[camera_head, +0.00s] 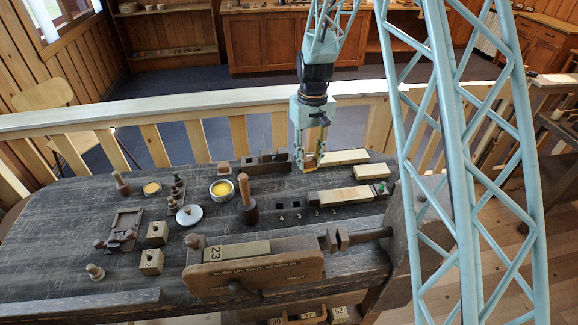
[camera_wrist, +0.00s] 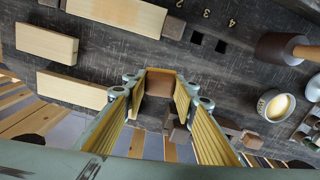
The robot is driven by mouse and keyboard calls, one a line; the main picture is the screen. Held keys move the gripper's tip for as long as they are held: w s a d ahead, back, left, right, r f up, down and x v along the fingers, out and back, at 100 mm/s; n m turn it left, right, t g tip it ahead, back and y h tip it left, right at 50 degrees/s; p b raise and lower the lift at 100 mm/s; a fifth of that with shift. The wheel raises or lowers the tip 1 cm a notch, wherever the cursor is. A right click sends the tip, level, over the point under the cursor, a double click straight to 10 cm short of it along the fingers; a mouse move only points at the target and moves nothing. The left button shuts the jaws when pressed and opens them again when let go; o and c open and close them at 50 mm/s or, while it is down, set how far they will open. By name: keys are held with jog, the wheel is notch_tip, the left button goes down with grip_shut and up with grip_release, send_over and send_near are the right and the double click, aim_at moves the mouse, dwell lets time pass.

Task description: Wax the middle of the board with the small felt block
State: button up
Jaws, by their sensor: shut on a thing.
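My gripper (camera_head: 310,163) is over the back of the dark workbench, pointing down. In the wrist view my gripper (camera_wrist: 161,92) has its ribbed yellow pads closed on a small brown block (camera_wrist: 160,82), which looks like the felt block. A round tin with yellow wax (camera_head: 221,189) stands open to the left of my gripper.
Two more pale boards (camera_head: 345,157) (camera_head: 372,170) lie behind the first. A mallet (camera_head: 248,208) stands between tin and board. Dark blocks (camera_head: 267,157) stand left of my gripper. A lid (camera_head: 189,215) and small yellow dish (camera_head: 152,188) are further left. A pale railing runs behind.

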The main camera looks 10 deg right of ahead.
jog(key=d, duration=0.1)
jog(key=d+m, duration=0.1)
jog(key=d, duration=0.1)
jog(key=d+m, duration=0.1)
jog(key=d, duration=0.1)
jog(key=shift+w+d+f+b, duration=0.1)
jog(key=shift+w+d+b, duration=0.1)
jog(key=shift+w+b, duration=0.15)
jog(key=shift+d, duration=0.1)
